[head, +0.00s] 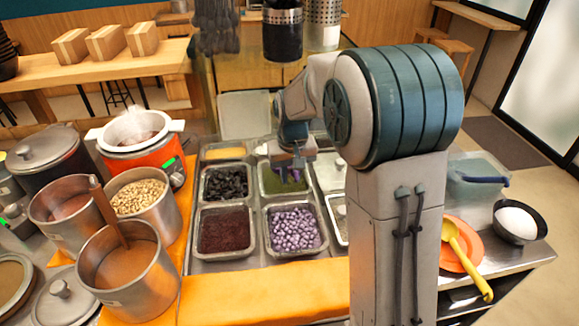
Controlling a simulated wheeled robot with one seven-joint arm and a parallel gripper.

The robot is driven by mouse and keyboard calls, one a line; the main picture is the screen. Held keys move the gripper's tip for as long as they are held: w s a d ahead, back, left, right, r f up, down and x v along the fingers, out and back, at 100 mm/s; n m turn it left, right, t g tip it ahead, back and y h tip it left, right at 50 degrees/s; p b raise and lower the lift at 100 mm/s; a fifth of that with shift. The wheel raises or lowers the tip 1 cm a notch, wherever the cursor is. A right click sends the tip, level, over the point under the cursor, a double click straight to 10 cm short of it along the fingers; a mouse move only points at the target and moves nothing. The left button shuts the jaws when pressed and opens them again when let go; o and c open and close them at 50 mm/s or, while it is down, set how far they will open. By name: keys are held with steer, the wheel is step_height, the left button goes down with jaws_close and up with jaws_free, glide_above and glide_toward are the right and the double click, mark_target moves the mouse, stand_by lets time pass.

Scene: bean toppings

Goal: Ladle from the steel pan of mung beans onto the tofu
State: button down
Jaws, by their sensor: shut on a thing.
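The steel pan of mung beans (270,187) is the green-filled pan in the back row of the counter. My gripper (291,172) is over this pan, pointing down. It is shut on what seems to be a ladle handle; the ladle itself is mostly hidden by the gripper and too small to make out. The tofu (514,221) seems to be the white, rounded mass in a black bowl (541,226) at the right end of the counter, well apart from my gripper.
Pans of purple cubes (295,229), dark red beans (225,229) and black pieces (226,182) surround the mung beans. A yellow ladle (463,255) lies on an orange plate (452,263) near the bowl. Steel pots (127,266) crowd the left. My arm hides the counter's middle right.

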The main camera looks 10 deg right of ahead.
steer(key=b, duration=0.3)
glide_above(289, 204)
steer(key=s, duration=0.1)
step_height(289, 204, down, 7)
step_height(289, 204, down, 2)
steer(key=b, duration=0.4)
steer(key=shift+w+f+t+b, duration=0.45)
steer(key=shift+t+b, duration=0.25)
steer(key=shift+b, duration=0.55)
steer(key=shift+r, duration=0.2)
steer(key=shift+s+r+t+b, duration=0.15)
steer(key=shift+r+t+b, duration=0.45)
steer(key=shift+r+b, duration=0.25)
steer(key=shift+r+p, duration=0.65)
steer(key=shift+r, duration=0.7)
